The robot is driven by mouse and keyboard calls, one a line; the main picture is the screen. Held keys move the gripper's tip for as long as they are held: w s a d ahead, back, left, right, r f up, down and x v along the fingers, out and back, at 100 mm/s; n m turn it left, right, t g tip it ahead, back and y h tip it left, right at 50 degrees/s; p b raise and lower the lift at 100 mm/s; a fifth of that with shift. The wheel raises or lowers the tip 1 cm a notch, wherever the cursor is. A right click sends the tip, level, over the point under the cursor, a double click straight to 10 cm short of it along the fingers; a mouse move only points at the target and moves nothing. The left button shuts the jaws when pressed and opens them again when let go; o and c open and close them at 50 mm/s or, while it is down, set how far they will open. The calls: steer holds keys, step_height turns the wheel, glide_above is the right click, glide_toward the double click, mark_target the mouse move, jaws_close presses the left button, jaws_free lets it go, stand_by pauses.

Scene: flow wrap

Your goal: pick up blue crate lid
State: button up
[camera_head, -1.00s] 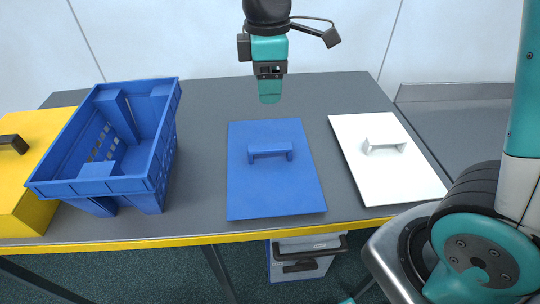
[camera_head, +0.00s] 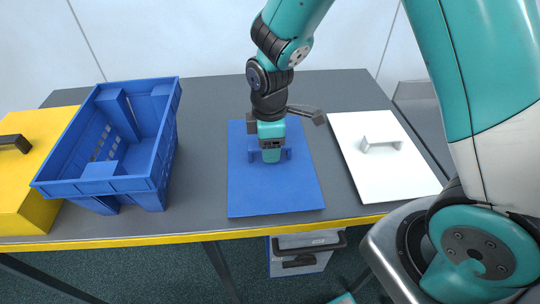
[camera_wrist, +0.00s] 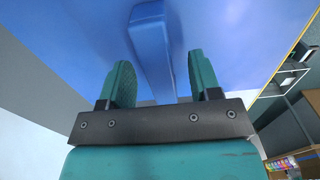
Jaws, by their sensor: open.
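The blue crate lid (camera_head: 275,192) lies flat on the grey table, with a raised blue bar handle at its middle. My gripper (camera_head: 271,158) is down at that handle and hides most of it in the head view; only its ends show at either side. In the wrist view the handle bar (camera_wrist: 152,50) runs between the two teal fingers of my gripper (camera_wrist: 161,82). The fingers are open, with a gap visible on each side of the bar.
A blue crate (camera_head: 150,184), open and empty, stands left of the lid. A yellow box (camera_head: 30,207) with a dark handle is at the far left. A white lid (camera_head: 385,175) with a handle lies to the right. The table's front edge (camera_head: 200,238) is yellow.

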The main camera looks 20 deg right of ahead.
steer(key=shift+f, duration=0.4)
jaws_close()
steer(key=shift+r, duration=0.1)
